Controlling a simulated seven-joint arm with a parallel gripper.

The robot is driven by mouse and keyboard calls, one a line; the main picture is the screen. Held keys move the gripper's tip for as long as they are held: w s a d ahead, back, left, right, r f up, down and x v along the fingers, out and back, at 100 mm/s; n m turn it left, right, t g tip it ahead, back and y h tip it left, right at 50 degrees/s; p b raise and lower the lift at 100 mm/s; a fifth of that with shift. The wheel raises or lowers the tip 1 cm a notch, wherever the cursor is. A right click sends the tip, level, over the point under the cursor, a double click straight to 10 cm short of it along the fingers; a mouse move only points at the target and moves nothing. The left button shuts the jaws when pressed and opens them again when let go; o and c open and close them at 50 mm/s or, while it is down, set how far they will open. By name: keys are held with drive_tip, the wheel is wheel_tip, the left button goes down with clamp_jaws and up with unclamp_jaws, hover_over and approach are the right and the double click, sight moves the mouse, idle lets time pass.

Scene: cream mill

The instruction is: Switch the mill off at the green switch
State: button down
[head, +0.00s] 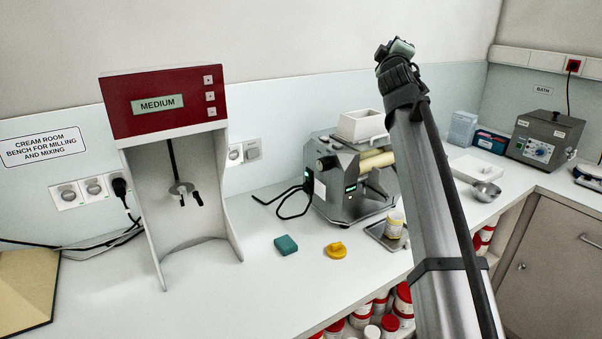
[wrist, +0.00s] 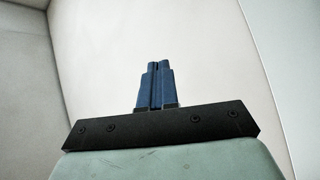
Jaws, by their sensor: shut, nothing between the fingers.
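The mill (head: 343,205) is a grey metal machine with cream rollers and a white hopper (head: 361,125) on top. It stands on the bench, right of centre in the head view. A small green-lit switch (head: 351,188) shows on its front, left of my arm. My arm hides part of the mill's right side. My gripper (head: 396,47) is raised high above the bench, up and right of the hopper and apart from the mill. In the wrist view its blue fingers (wrist: 157,84) are shut together with nothing between them. Only plain walls show beyond them.
A red-topped mixer (head: 163,103) labelled MEDIUM stands left. A teal block (head: 286,245) and a yellow piece (head: 336,251) lie before the mill. A small jar (head: 394,224) stands on a tray at the mill's right. A bath (head: 545,138) is far right. The bench between mixer and mill is largely clear.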

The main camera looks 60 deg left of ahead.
drive_tip(key=s+a+f+m+g+h, duration=0.3)
drive_tip(key=s+a+f+g+h, duration=0.15)
drive_tip(key=s+a+f, duration=0.7)
drive_tip(key=s+f+m+g+h, duration=0.1)
drive_tip(key=s+f+g+h, duration=0.1)
drive_tip(key=s+f, duration=0.5)
drive_tip(key=s+a+f+m+g+h, duration=0.1)
drive_tip(key=s+f+g+h, duration=0.1)
drive_tip(key=s+f+h, duration=0.2)
drive_tip(key=s+f, duration=0.3)
drive_tip(key=f, duration=0.5)
drive_tip(key=shift+a+f+m, duration=0.2)
drive_tip(key=shift+a+m, duration=0.1)
approach(307, 176)
drive_tip(key=s+x, duration=0.1)
drive_tip(key=x, duration=0.5)
drive_tip(key=shift+a+f, duration=0.15)
drive_tip(key=shift+a, duration=0.3)
